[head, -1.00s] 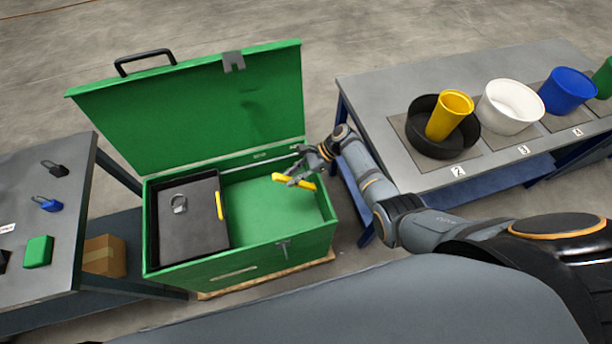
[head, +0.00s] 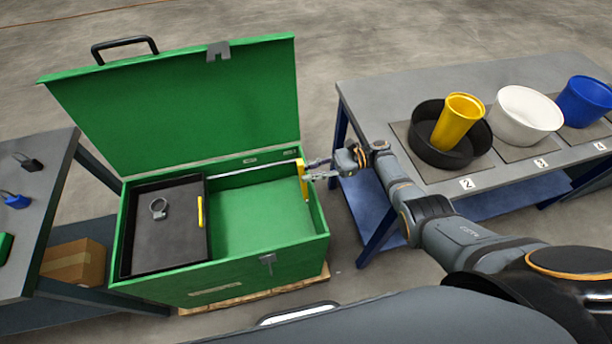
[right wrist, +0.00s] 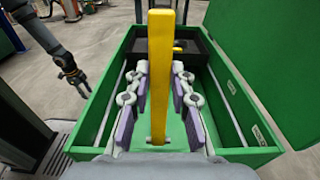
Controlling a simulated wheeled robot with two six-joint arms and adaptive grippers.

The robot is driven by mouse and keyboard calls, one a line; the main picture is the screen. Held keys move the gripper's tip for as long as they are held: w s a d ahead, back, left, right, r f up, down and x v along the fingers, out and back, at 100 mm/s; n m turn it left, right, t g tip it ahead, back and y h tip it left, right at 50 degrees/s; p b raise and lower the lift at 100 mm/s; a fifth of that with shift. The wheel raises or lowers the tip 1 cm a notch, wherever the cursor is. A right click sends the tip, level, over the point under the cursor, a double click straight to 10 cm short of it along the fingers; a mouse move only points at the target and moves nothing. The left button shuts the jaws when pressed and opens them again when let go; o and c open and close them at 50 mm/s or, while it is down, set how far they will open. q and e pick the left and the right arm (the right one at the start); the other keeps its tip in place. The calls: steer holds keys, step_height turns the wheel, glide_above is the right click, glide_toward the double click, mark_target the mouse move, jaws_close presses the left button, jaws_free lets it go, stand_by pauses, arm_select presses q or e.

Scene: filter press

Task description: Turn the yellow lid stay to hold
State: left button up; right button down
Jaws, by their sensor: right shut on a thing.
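The yellow lid stay (head: 303,178) stands roughly upright at the right end of the green box (head: 222,278). The box's green lid (head: 180,105) is raised and leans back. My right gripper (head: 307,172) reaches in from the right and is shut on the stay. In the right wrist view the stay (right wrist: 161,70) runs upright between the gripper's purple-padded fingers (right wrist: 160,108). My left gripper (right wrist: 74,82) shows small at the left of the right wrist view, away from the box; its jaws are too small to judge.
A black tray (head: 135,235) with a grey ring-shaped piece and a yellow handle fills the box's left part. The right part is empty. A table with bins (head: 390,95) stands close on the right, another table (head: 45,170) on the left.

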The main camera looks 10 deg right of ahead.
arm_select(q)
steer(key=shift+f, duration=0.15)
arm_select(e)
steer(key=shift+d+f, duration=0.1)
steer(key=c, duration=1.2)
jaws_free()
arm_select(q)
steer(key=shift+a, duration=0.2)
arm_select(e)
steer(key=shift+o, duration=0.2)
arm_select(q)
steer(key=shift+a, duration=0.1)
arm_select(e)
step_height(320, 180, up, 10)
